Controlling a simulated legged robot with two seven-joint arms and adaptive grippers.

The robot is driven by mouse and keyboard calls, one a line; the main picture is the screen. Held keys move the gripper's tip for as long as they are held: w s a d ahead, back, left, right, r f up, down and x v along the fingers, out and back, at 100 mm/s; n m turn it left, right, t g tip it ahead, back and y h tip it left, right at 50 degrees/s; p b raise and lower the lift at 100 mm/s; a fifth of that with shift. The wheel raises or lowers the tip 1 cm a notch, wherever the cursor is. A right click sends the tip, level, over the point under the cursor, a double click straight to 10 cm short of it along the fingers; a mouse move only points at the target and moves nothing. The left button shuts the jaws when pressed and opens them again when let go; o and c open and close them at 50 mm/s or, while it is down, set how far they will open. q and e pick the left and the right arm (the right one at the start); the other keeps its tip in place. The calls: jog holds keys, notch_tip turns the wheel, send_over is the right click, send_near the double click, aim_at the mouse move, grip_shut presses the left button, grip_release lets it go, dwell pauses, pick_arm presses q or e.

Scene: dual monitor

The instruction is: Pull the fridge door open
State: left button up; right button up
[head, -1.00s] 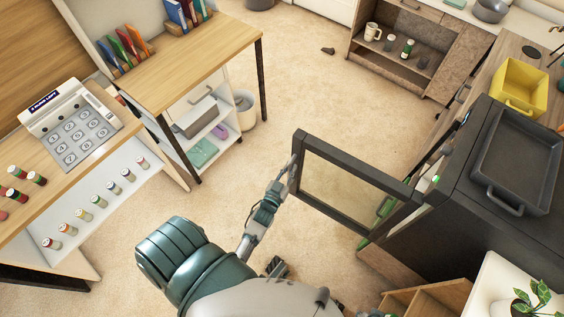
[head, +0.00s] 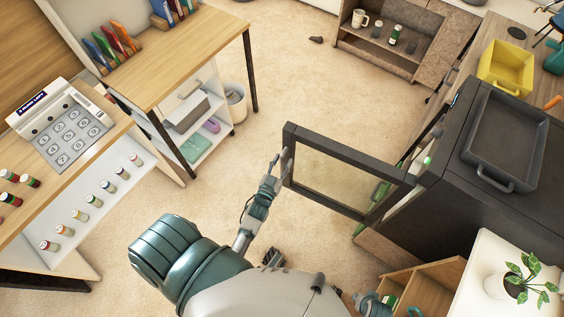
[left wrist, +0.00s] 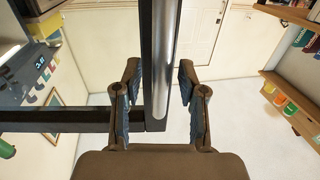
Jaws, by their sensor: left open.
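The black fridge (head: 467,208) stands at the right of the head view. Its dark-framed glass door (head: 296,133) is swung well out from the body, with its free end toward the left. My left gripper (head: 283,163) is at that free end. In the left wrist view, the open fingers of my left gripper (left wrist: 160,97) stand on either side of the door frame (left wrist: 150,45) and its silver handle bar (left wrist: 166,50). Gaps show between the fingers and the door. Green items inside the fridge are partly hidden by the door.
A black tray (head: 505,145) lies on the fridge top. A yellow basket (head: 504,67) stands on the counter behind. A wooden cubby (head: 428,278) and a potted plant (head: 515,284) are at lower right. Carpet is clear left of the door; a desk (head: 190,55) stands beyond.

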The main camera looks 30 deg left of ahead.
pick_arm(q)
jog(key=s+d, duration=0.1)
jog(key=s, duration=1)
jog(key=shift+s+d, duration=0.4)
jog(key=shift+f, duration=0.15)
notch_tip(320, 180, down, 9)
jog(key=d+g+h+p, duration=0.2)
jog(key=d+g, duration=0.1)
jog(key=g, duration=0.2)
jog(key=s+d+f+m+g+p, duration=0.1)
jog(key=s+f+m+g+p, duration=0.2)
jog(key=s+f+g, duration=0.8)
jog(key=s+f, duration=0.5)
jog(key=s, duration=0.1)
jog(key=shift+d+m+h, duration=0.2)
jog(key=shift+m+h, duration=0.2)
pick_arm(e)
jog(key=s+f, duration=0.4)
jog(key=f, duration=0.8)
jog(key=shift+s+d+f, duration=0.15)
jog(key=shift+s+d, duration=0.1)
